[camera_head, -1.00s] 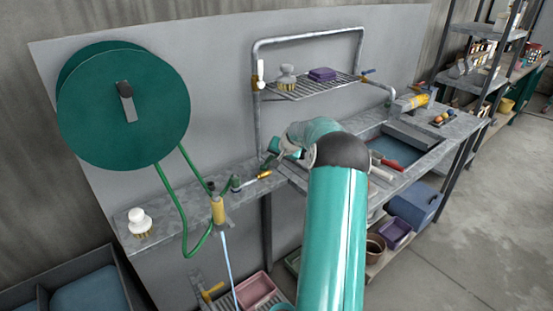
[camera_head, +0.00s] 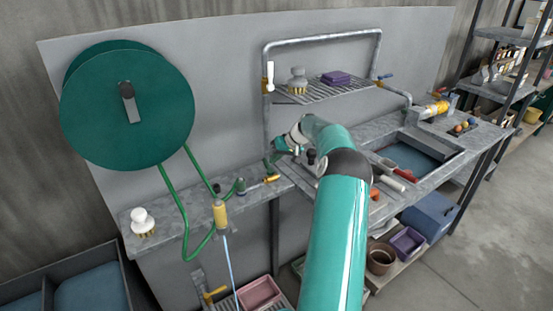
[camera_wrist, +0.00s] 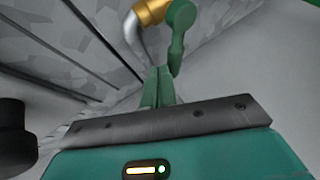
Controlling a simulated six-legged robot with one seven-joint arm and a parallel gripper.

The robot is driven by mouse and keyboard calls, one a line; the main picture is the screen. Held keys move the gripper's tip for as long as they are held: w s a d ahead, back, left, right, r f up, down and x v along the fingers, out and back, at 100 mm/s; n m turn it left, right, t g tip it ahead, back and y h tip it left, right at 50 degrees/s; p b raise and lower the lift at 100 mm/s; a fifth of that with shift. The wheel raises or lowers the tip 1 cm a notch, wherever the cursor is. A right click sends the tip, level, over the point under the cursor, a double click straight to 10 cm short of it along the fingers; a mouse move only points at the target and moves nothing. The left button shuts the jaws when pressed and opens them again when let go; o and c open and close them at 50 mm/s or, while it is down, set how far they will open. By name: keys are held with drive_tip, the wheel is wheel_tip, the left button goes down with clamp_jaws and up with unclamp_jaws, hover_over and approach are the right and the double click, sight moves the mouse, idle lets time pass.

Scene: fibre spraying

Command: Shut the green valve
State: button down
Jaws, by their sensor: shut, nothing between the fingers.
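The green valve shows in the wrist view as a green lever (camera_wrist: 178,38) on a brass body (camera_wrist: 151,11) joined to a grey pipe. In the head view, its brass part (camera_head: 272,179) is on the bench left of my gripper, with green just above it. My gripper (camera_wrist: 159,72) is shut and empty, its green fingers together beside the lever's rounded end. I cannot tell whether they touch it. In the head view my gripper (camera_head: 277,150) is small and partly hidden by its own wrist. A thin pale-blue stream (camera_head: 231,262) falls from the brass hose nozzle (camera_head: 220,213).
A green hose reel (camera_head: 90,115) hangs on the back panel. A white-knobbed brush (camera_head: 142,222) stands on the left bench. A wire shelf (camera_head: 300,95) is above the bench, and the sink (camera_head: 415,157) lies to the right, with tools near its front left.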

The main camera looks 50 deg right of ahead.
drive_tip(key=shift+w+a+f+n+g+y, duration=0.1)
drive_tip(key=shift+w+f+n+g+y, duration=0.15)
drive_tip(key=shift+w+n+y, duration=0.4)
drive_tip(key=shift+a+r+n, duration=0.2)
drive_tip(key=shift+a+n, duration=0.1)
drive_tip(key=shift+n, duration=0.25)
drive_tip(key=shift+w+a, duration=0.15)
drive_tip(key=shift+w, duration=0.05)
drive_tip(key=s+d+r, duration=0.1)
drive_tip(key=s+r, duration=0.1)
drive_tip(key=shift+s+d+r, duration=0.2)
drive_tip(key=shift+s+d, duration=0.2)
drive_tip(key=s+d, duration=0.2)
drive_tip(key=s, duration=0.1)
drive_tip(key=s+d, duration=0.1)
drive_tip(key=s, duration=0.2)
drive_tip(key=s+d, duration=0.2)
drive_tip(key=shift+s+d, duration=0.3)
drive_tip(key=shift+s, duration=0.1)
drive_tip(key=shift+a, duration=0.1)
